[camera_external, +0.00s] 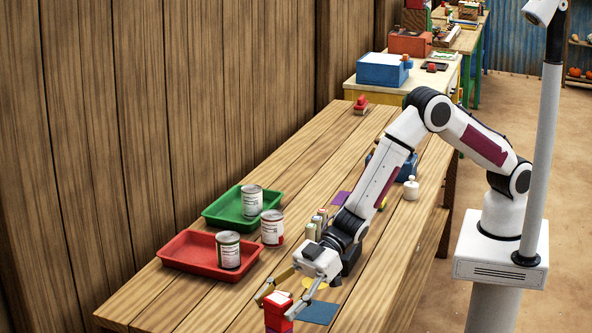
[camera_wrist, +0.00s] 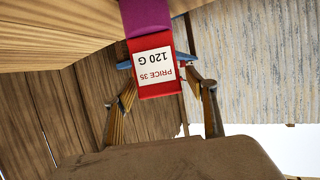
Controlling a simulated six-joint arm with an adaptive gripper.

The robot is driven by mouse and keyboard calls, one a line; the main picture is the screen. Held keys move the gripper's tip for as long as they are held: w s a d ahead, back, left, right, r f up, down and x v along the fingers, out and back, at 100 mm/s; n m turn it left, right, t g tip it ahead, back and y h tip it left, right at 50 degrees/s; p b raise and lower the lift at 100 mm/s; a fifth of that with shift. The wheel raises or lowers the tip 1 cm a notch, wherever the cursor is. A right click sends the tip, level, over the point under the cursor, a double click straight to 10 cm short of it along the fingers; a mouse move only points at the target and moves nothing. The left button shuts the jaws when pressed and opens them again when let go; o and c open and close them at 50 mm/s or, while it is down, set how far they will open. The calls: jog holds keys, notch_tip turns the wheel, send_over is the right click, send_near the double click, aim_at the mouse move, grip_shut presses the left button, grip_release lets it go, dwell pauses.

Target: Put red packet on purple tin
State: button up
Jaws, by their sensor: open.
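The red packet (camera_external: 279,316) is at the bottom edge of the external view, beneath my gripper (camera_external: 280,302). In the wrist view the red packet (camera_wrist: 156,68) has a white label reading "PRICE 35 120 G" and appears upside down. Its far end meets a purple block-like thing (camera_wrist: 133,18), seemingly the purple tin, which runs out of the picture. The packet appears to stand on it.
A red tray (camera_external: 190,260) and a green tray (camera_external: 225,218) lie at the left, each with a can inside. Another can (camera_external: 272,228) stands beside them. Several small tins (camera_external: 315,225) stand behind my gripper. A blue mat (camera_external: 320,313) lies right of the packet.

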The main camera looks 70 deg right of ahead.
jog(key=v, duration=1.1)
jog(key=shift+d+r, duration=0.2)
jog(key=shift+d, duration=0.15)
dwell(0.7)
jog(key=w+d+r+m+t+h, duration=0.2)
jog(key=w+d+r, duration=0.15)
jog(key=d, duration=0.35)
jog(key=w+d+r+m+t+h, duration=0.1)
jog(key=w+d+r+h, duration=0.2)
jog(key=d, duration=0.4)
jog(key=d+r+m+t+h, duration=0.15)
jog(key=d+r, duration=0.25)
jog(key=d, duration=0.5)
jog(key=d+r+m+g+h, duration=0.1)
jog(key=d+r+m+h, duration=0.15)
jog(key=d, duration=0.65)
jog(key=s+d+r+m+h, duration=0.3)
jog(key=s+d+m, duration=0.1)
jog(key=s+d, duration=0.8)
jog(key=s+d+m+g, duration=0.1)
jog(key=s+d, duration=0.2)
jog(key=s, duration=0.4)
jog(key=s+d+f+m+g, duration=0.1)
jog(key=s+d+g, duration=0.1)
jog(key=s, duration=0.6)
jog(key=shift+d+h, duration=0.3)
jog(key=shift+d, duration=0.6)
